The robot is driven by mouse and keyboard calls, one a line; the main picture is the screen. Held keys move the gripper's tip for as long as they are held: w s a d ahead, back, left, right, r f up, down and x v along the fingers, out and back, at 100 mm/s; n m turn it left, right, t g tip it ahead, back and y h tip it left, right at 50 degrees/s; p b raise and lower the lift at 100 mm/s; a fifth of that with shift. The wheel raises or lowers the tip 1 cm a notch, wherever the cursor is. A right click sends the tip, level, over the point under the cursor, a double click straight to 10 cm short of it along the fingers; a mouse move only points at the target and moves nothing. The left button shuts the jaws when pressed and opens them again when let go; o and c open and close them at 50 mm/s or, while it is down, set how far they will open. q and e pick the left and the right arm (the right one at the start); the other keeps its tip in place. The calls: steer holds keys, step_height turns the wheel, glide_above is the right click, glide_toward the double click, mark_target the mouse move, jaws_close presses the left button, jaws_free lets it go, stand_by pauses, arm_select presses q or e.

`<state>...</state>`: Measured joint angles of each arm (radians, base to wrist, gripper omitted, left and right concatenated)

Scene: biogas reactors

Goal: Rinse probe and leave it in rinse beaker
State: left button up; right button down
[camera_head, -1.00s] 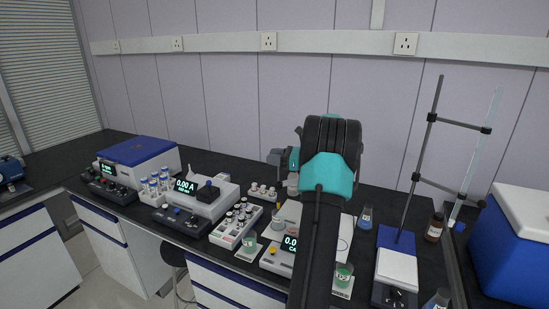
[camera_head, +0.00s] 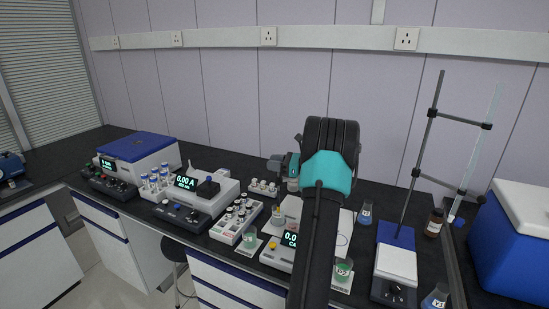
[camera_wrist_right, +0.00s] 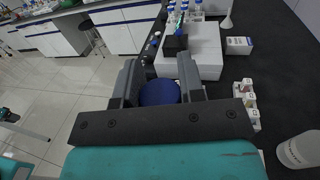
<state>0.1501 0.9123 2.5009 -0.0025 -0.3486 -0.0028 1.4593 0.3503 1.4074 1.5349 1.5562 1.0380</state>
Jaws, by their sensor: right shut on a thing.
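My right gripper (camera_head: 277,164) is above the bench, behind the meter with the lit display (camera_head: 291,239). In the right wrist view its jaws (camera_wrist_right: 159,90) are shut on a round blue-topped thing, which looks like the probe's cap (camera_wrist_right: 160,93). The rest of the held probe is hidden or too small to make out. One beaker with green liquid (camera_head: 249,243) stands left of the meter, and a labelled one (camera_head: 343,271) stands to its right. I cannot tell which vessel is the rinse beaker. My left gripper is not in view.
A rack of small vials (camera_head: 237,222) stands left of the meter. A stirrer plate with a stand (camera_head: 396,263) and a brown bottle (camera_head: 434,223) are at right. A blue-white cooler (camera_head: 515,240) is far right.

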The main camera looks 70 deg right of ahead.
steer(key=c, duration=0.7)
jaws_free()
steer(key=shift+s, duration=0.1)
steer(key=s, duration=0.5)
steer(key=s+d, duration=0.1)
steer(key=s, duration=0.5)
steer(key=s+d, duration=0.1)
steer(key=s, duration=0.5)
